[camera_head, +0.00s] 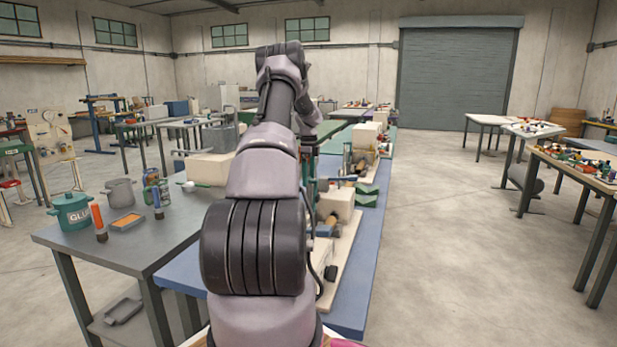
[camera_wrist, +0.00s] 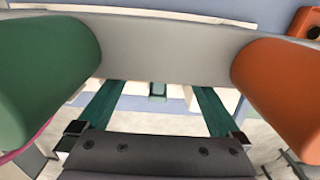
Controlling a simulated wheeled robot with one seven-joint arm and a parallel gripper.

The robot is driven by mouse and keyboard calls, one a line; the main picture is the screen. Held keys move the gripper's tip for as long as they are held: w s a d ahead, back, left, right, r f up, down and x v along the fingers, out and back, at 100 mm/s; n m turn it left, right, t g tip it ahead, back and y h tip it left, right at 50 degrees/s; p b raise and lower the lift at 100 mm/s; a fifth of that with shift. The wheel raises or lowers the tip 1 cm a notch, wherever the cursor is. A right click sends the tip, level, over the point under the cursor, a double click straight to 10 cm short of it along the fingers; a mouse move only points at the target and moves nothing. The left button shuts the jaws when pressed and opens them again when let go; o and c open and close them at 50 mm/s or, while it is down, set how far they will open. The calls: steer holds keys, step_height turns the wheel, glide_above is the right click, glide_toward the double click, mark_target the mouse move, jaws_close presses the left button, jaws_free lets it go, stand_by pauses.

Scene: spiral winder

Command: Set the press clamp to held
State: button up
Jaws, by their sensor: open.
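I cannot pick out the press clamp with certainty in either view. In the head view my arm covers the middle of the work line, and my gripper is hidden behind it. In the wrist view my gripper (camera_wrist: 158,88) is open, with nothing visible between its jaws. A green rounded part shows at the left and an orange one at the right, with a grey bar across between them. Below lie a dark bolted plate (camera_wrist: 160,153) and two teal bars (camera_wrist: 212,110); I cannot tell what they belong to.
A blue-topped bench (camera_head: 352,285) carries cream blocks (camera_head: 336,205) and machine parts right of my arm. A grey table (camera_head: 165,250) at left holds a teal glue pot (camera_head: 72,212), a grey pot (camera_head: 120,192) and an orange bottle (camera_head: 99,222). The floor (camera_head: 450,240) at right is clear.

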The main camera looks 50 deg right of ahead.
jaws_close()
steer(key=shift+s+d+r+t, duration=0.1)
steer(key=shift+s+d+t, duration=0.2)
steer(key=shift+s+t, duration=0.35)
steer(key=s+d+f+t+y, duration=0.2)
steer(key=s+d+f+t, duration=0.1)
steer(key=s+f+t, duration=0.3)
steer(key=s+d+f+t+y, duration=0.2)
steer(key=s+f+t, duration=0.4)
steer(key=s, duration=0.3)
steer(key=shift+s+d+f+t+y, duration=0.15)
steer(key=shift+d+f+t+y, duration=0.25)
steer(key=shift+t+y, duration=0.35)
steer(key=shift+f, duration=0.15)
